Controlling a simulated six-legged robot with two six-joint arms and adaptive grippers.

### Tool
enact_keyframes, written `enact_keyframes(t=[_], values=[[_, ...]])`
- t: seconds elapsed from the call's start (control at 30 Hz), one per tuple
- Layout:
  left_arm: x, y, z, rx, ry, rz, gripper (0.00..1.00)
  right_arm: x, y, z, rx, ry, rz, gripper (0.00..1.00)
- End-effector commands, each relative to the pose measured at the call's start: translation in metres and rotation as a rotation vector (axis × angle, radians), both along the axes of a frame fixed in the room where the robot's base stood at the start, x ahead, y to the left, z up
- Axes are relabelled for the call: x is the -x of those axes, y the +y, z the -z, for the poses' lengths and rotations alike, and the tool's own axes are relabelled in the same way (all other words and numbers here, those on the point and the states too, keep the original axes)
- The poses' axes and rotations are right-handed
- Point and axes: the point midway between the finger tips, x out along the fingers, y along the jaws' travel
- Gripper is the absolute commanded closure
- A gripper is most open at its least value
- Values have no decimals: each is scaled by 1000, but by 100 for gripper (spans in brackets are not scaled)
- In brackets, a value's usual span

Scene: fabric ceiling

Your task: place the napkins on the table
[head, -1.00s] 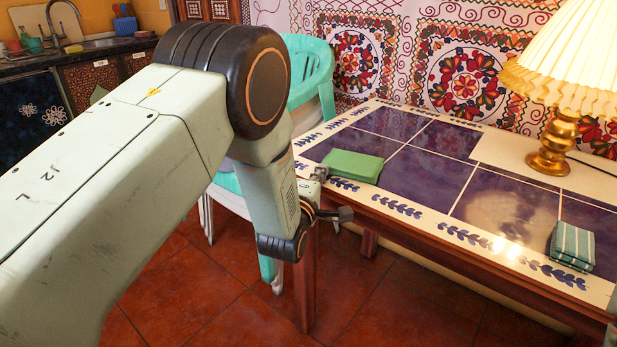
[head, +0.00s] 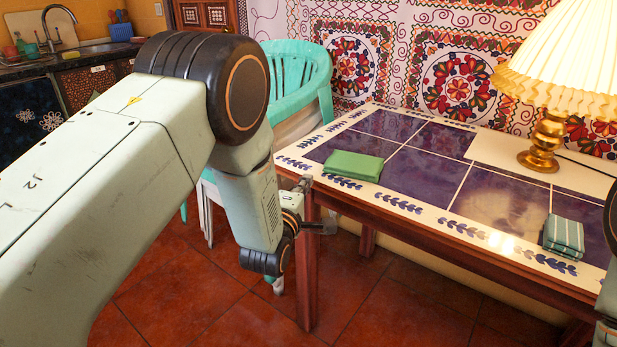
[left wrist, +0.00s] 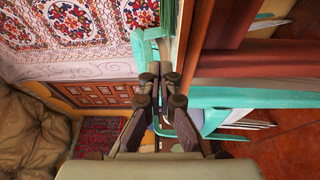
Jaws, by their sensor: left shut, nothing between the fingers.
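A folded green napkin (head: 353,166) lies flat on the left part of the tiled table (head: 447,226), near its front edge. A folded striped green napkin (head: 564,236) lies on the table's right part, also near the front edge. My left gripper (head: 328,222) is shut and empty, in front of the table's left end and apart from both napkins. In the left wrist view its fingers (left wrist: 163,72) are together with nothing between them. My right gripper is not visible; only part of that arm shows at the right edge.
A lamp (head: 543,140) stands on a white runner (head: 490,151) at the table's back right. Stacked turquoise chairs (head: 297,80) stand behind the left end. A sink counter (head: 70,58) is at far left. The table's middle is clear.

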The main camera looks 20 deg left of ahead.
Motion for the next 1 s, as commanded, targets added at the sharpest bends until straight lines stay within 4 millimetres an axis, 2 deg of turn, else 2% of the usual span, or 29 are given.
enact_keyframes(t=[0.03,0.2,0.4,0.53,0.87,0.93,1.0], values=[[10,-1,-3,-1,2,1,100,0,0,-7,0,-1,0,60],[42,-2,-3,0,2,2,100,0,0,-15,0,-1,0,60],[67,-1,-2,0,-1,1,100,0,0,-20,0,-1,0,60],[74,-1,-2,0,-3,1,100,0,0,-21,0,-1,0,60],[77,0,0,-4,3,0,100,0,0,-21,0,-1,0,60],[81,2,8,-34,34,-2,100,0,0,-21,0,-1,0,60],[91,5,27,-104,106,-2,100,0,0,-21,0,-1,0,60]])
